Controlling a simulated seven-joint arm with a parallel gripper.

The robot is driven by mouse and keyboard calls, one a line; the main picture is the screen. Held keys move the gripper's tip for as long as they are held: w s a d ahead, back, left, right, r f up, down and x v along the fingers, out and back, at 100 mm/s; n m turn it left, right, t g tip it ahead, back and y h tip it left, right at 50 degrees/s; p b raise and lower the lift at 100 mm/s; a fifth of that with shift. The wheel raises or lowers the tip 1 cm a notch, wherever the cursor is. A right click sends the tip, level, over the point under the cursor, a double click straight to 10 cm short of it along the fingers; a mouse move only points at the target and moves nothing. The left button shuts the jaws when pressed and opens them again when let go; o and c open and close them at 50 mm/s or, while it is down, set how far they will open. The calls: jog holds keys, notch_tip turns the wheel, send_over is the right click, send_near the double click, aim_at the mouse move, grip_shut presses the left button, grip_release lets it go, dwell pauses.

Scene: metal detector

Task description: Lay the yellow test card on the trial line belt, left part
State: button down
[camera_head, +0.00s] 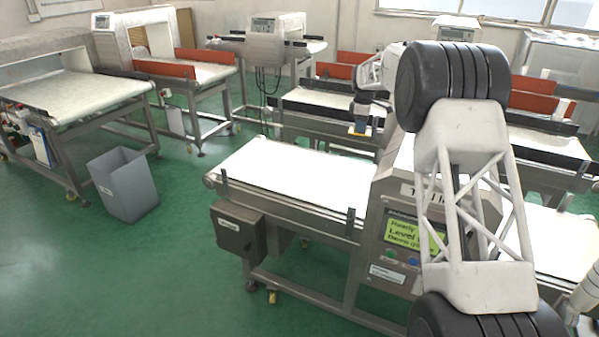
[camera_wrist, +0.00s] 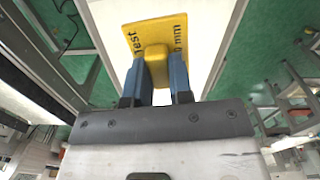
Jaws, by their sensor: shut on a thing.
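My gripper (camera_wrist: 159,78) is shut on the yellow test card (camera_wrist: 178,29), holding it by a raised yellow block on its face. The card's black lettering reads "Test" and "mm" in the wrist view. In the head view my gripper (camera_head: 361,116) is above the far side of the trial line belt, with a thin yellow edge of the card (camera_head: 359,134) showing under the blue fingers. The left part of the white trial line belt (camera_head: 275,165) is bare. The belt also shows beyond the card in the wrist view (camera_wrist: 214,28). The card's height above the belt is hard to tell.
The metal detector housing with its green display (camera_head: 412,235) stands right of the belt's left part, partly hidden by my arm. A grey control box (camera_head: 237,232) hangs at the near side. A grey bin (camera_head: 124,185) stands on the floor at left. Other conveyors stand behind.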

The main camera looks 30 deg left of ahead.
jog(key=s+a+f, duration=0.3)
jog(key=s+f, duration=0.2)
jog(key=f, duration=0.3)
jog(key=m, duration=0.2)
send_over(343, 196)
notch_tip(343, 196, down, 6)
jog(key=shift+w+f, duration=0.1)
jog(key=shift+f, duration=0.05)
jog(key=shift+f, duration=0.1)
jog(key=shift+f, duration=3.05)
jog(key=shift+f, duration=1.85)
jog(key=shift+f, duration=0.15)
